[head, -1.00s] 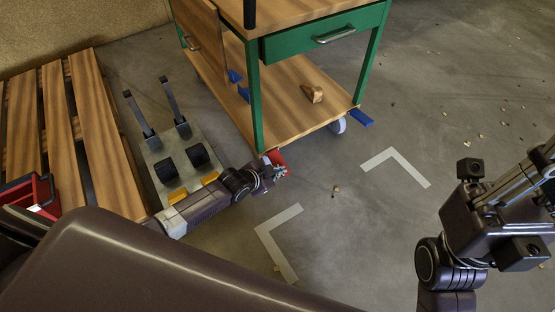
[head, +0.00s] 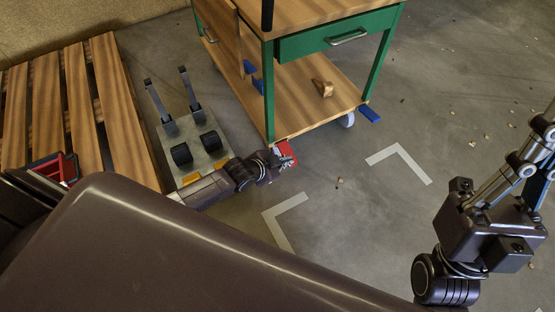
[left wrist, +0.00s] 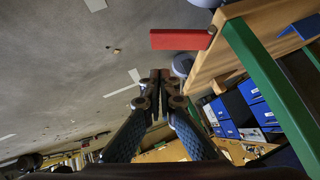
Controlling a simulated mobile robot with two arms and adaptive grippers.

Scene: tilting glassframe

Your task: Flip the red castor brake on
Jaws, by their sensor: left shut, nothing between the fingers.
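The red castor brake (head: 288,152) is a flat red lever at the near corner of the green and wooden cart. In the left wrist view the red lever (left wrist: 180,39) sticks out sideways beside a grey wheel (left wrist: 183,64), under the cart's lower shelf. My left gripper (left wrist: 160,76) is shut and empty, its fingertips just below the lever in that picture; I see no clear contact. In the head view my left gripper (head: 284,162) is low beside the lever and partly covers it. My right arm shows at the right, but its fingers are not visible.
The cart's lower shelf (head: 290,112) and green leg (head: 269,95) stand close by the brake. A blue brake (head: 370,113) is at another castor. A grey plate with black pads (head: 195,150) and a slatted pallet (head: 85,100) lie left. Floor to the right is mostly open.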

